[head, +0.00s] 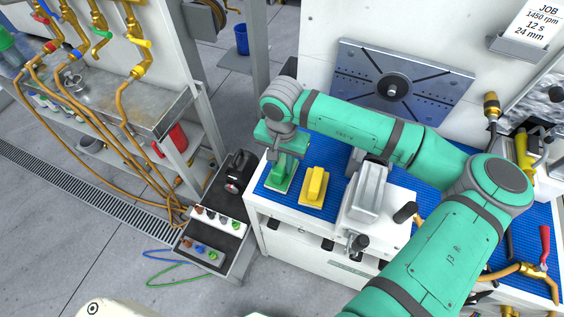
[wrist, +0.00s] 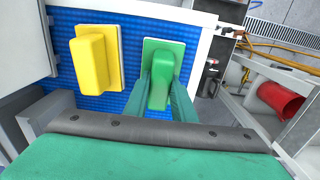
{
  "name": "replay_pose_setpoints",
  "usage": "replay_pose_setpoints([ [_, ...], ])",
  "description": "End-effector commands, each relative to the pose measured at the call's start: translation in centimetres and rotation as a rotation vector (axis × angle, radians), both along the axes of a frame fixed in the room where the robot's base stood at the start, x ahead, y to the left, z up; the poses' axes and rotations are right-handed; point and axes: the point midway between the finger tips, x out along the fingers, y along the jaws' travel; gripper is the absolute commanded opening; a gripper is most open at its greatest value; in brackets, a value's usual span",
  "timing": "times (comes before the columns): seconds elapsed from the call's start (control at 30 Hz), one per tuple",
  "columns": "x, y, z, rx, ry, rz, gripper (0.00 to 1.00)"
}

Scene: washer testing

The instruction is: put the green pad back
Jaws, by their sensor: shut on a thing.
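The green pad (wrist: 160,70) has a raised green grip on a flat base with a pale edge. It sits on the blue mat (wrist: 115,102) near the mat's edge, by the white bench rim. My gripper (wrist: 161,97) is shut on the green pad's raised grip, one finger on each side. In the head view the green pad (head: 281,176) shows below my gripper (head: 283,152), at the left end of the blue mat; the gripper partly hides it. Whether its base presses fully on the mat is hard to tell.
A grey vice-like machine (head: 367,195) stands further right. A slotted plate (head: 394,84) is behind. A low trolley (head: 215,225) with small parts stands left.

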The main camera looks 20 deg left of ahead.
Motion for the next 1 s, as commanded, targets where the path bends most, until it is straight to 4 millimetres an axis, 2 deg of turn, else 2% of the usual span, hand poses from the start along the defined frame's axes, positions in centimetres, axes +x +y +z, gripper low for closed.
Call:
replay_pose_setpoints([
  [0.27,0.0,0.0,-0.3,0.000,0.000,0.000,0.02],
  [0.3,0.0,0.0,-0.3,0.000,0.000,0.000,0.33],
  [0.33,0.0,0.0,-0.3,0.000,0.000,0.000,0.40],
  [0.37,0.0,0.0,-0.3,0.000,0.000,0.000,0.42],
  [0.73,0.0,0.0,0.2,0.001,0.000,0.000,0.42],
  [0.87,0.1,0.0,1.8,0.001,-0.003,0.000,0.42],
  [1.0,0.1,0.0,4.6,0.000,-0.004,0.000,0.42],
])
